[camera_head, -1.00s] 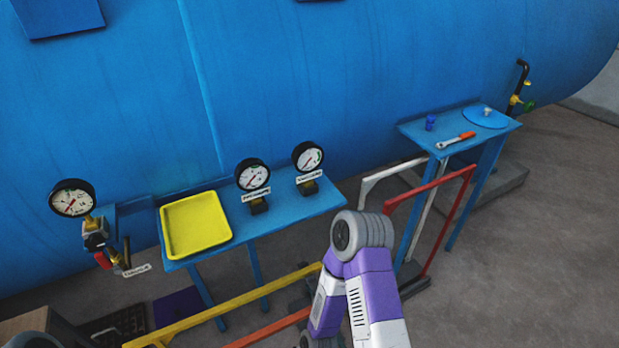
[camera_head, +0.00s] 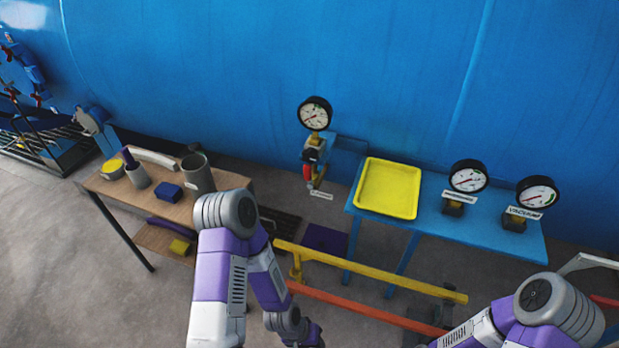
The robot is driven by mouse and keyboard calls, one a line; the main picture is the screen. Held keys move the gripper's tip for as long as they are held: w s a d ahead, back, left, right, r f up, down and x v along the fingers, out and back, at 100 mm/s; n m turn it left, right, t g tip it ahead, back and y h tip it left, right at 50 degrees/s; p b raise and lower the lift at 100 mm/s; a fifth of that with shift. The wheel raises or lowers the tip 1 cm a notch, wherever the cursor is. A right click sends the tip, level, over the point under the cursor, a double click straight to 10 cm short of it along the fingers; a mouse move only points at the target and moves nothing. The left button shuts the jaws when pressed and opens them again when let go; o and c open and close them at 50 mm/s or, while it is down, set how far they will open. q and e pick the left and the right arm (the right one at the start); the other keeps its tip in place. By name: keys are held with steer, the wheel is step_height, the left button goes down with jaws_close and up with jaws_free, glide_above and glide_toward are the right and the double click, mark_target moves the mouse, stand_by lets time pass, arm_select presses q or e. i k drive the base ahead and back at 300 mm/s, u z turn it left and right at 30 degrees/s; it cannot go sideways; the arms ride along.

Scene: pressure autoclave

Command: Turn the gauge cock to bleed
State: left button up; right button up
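The gauge cock (camera_head: 310,157) is a small brass and dark fitting with a red handle (camera_head: 307,173) that hangs downward. It sits below a round white-faced gauge (camera_head: 314,113) on the blue vessel. A small white tag (camera_head: 321,196) hangs under it; its text is too small to read. My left arm rises in the lower middle, left of the cock, and bends back down to the bottom edge, well apart from it. My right arm is at the lower right. Neither gripper's fingers show.
A blue shelf (camera_head: 428,216) right of the cock carries a yellow tray (camera_head: 389,188) and two more gauges (camera_head: 468,177). A wooden bench (camera_head: 112,192) with cups and a blue box stands left. Yellow (camera_head: 370,271) and orange (camera_head: 365,309) rails cross in front of the shelf.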

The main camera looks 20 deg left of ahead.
mark_target(308, 168)
steer(key=z, duration=1.7)
steer(key=k, duration=1.05)
steer(key=u, duration=1.65)
steer(key=i, duration=0.55)
steer(key=u, duration=0.05)
